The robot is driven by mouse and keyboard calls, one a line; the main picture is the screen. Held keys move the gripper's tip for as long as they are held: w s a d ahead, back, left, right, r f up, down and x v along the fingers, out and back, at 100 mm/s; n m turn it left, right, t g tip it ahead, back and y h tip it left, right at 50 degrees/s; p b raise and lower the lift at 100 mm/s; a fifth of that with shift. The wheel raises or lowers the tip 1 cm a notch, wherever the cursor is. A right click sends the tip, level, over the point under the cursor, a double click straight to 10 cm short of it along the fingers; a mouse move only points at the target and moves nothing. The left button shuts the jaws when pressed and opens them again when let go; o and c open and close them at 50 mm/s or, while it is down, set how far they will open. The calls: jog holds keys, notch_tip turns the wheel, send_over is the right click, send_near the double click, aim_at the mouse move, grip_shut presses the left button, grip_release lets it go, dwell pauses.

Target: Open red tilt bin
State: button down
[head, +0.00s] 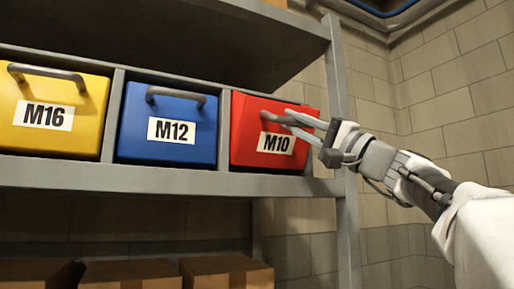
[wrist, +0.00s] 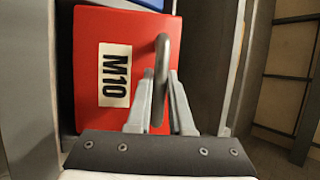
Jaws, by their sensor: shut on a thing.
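The red tilt bin (head: 243,133), labelled M10, sits in the rightmost shelf compartment, and its face leans outward at the top only slightly, if at all. It also fills the upper left of the wrist view (wrist: 88,60). Its grey bar handle (wrist: 162,55) runs across the upper part of the face. My gripper (head: 288,119) reaches in from the right. In the wrist view my gripper's fingers (wrist: 160,92) stand on either side of the handle and are shut on it. Part of the handle is hidden by the fingers in the head view.
A blue bin (head: 190,112) labelled M12 and a yellow bin (head: 88,105) labelled M16 stand to the left. A grey shelf post (head: 342,90) rises close beside my gripper on the right. Cardboard boxes (head: 225,272) stand on the level below.

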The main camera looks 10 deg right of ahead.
jog(key=shift+s+d+f+b, duration=0.1)
jog(key=shift+s+f+b, duration=0.1)
jog(key=shift+f+b, duration=0.25)
jog(key=shift+s+d+f+b, duration=0.1)
jog(key=shift+s+f+b, duration=0.1)
jog(key=shift+f+b, duration=0.2)
jog(key=c, duration=0.8)
grip_release()
jog(key=shift+s, duration=0.1)
jog(key=v, duration=1.7)
jog(key=shift+f, duration=0.2)
